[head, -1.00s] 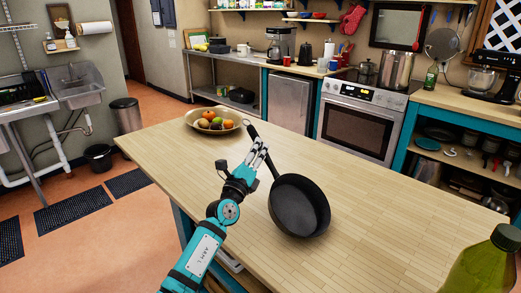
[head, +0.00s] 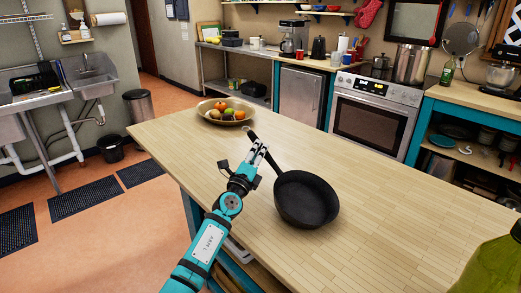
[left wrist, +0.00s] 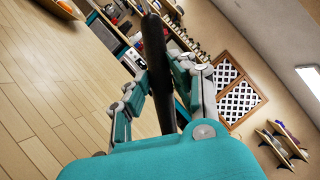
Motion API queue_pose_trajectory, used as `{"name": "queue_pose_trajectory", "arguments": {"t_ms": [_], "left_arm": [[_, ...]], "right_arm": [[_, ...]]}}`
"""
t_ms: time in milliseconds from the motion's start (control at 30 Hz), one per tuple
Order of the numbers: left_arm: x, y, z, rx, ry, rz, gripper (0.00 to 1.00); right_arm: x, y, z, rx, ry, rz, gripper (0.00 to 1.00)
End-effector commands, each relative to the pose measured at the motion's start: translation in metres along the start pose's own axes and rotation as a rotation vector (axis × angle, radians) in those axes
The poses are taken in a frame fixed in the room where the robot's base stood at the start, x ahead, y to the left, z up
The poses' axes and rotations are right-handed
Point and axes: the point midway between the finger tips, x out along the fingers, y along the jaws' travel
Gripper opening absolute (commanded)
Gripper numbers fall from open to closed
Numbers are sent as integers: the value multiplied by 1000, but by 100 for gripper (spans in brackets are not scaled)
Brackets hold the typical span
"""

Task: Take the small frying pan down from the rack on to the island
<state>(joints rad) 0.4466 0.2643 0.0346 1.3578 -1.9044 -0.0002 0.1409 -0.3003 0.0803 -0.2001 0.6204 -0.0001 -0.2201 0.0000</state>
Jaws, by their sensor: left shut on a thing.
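The small black frying pan (head: 306,201) is over the wooden island (head: 400,240), with its handle pointing up and left. It looks close to level; I cannot tell whether its base touches the top. My left gripper (head: 262,148) is shut on the pan's handle. In the left wrist view, the dark handle (left wrist: 156,70) stands between the two fingers of my left gripper (left wrist: 158,78). The pan's bowl is out of that view. My right gripper is not in view. The rack is not clearly seen.
A fruit bowl (head: 225,115) sits at the island's far left end. A green bottle (head: 490,265) is at the near right corner of the picture. The island's middle and right are clear. The stove (head: 370,120) and sink (head: 90,75) are beyond.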

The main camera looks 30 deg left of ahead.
Motion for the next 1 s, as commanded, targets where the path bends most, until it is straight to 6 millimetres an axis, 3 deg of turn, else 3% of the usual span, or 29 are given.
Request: {"name": "queue_pose_trajectory", "arguments": {"t_ms": [1000], "left_arm": [[-6,70,-7,-213,-3,119,0]], "right_arm": [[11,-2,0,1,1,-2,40]]}}
